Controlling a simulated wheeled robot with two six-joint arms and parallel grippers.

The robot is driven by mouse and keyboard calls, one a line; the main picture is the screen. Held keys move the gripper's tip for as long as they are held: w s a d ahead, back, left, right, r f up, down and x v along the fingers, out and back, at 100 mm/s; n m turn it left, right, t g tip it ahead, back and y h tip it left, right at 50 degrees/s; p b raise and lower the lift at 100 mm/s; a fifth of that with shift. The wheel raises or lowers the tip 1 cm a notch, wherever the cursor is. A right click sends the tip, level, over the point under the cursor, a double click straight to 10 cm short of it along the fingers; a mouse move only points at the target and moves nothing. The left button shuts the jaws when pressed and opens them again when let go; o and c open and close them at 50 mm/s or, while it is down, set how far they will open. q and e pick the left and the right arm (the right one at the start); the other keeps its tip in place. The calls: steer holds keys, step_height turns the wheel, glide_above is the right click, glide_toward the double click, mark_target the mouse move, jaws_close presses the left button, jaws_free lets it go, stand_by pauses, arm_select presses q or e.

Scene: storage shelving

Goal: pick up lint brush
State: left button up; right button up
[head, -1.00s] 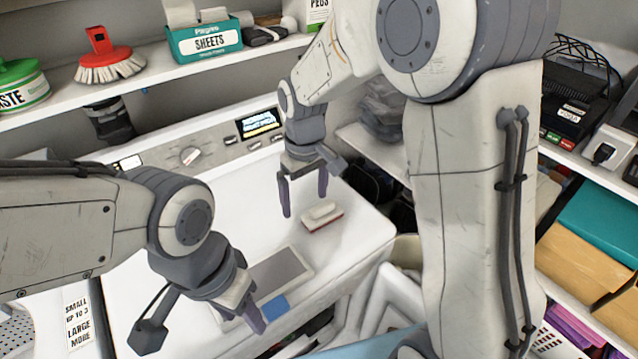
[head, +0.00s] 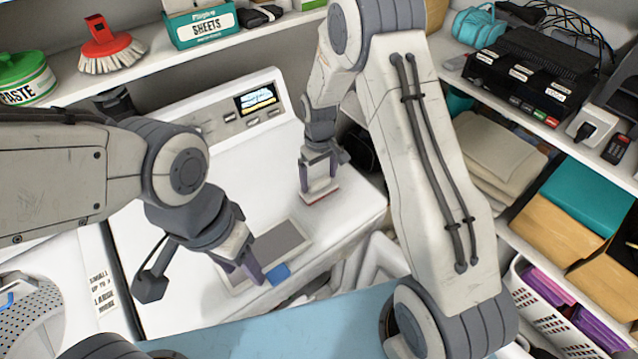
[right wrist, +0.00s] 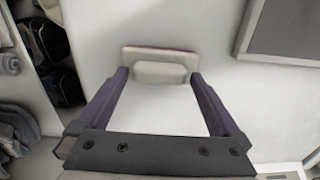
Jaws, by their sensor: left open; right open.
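The lint brush (head: 322,194) is a pale block with a red lower edge, lying on the white machine top. It also shows in the right wrist view (right wrist: 160,72), with its raised pale handle toward me. My right gripper (head: 319,181) is open over the brush. In the right wrist view, its dark fingers (right wrist: 159,78) stand one on each side of the handle; I cannot tell whether they touch it. My left gripper (head: 247,271) is open and empty, low beside a blue item (head: 280,273).
A grey-topped flat panel (head: 278,243) lies on the white machine (head: 200,140) left of the brush. A shelf behind holds a red brush (head: 107,50) and a sheets box (head: 200,27). Shelves with a black device (head: 535,75) and folders stand at right.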

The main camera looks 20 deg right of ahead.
mark_target(323, 181)
steer(key=shift+f, duration=0.8)
steer(key=c, duration=1.1)
steer(key=shift+r, duration=0.1)
steer(key=shift+c, duration=0.3)
steer(key=shift+r, duration=0.4)
steer(key=r+b, duration=0.2)
steer(key=d+r, duration=0.1)
steer(key=shift+s+r+b, duration=0.25)
steer(key=shift+r+b, duration=0.1)
steer(key=shift+b, duration=0.05)
steer(key=s+d+r+b, duration=0.3)
steer(key=s+d+r, duration=0.3)
steer(key=d, duration=0.2)
steer(key=shift+d+r, duration=0.25)
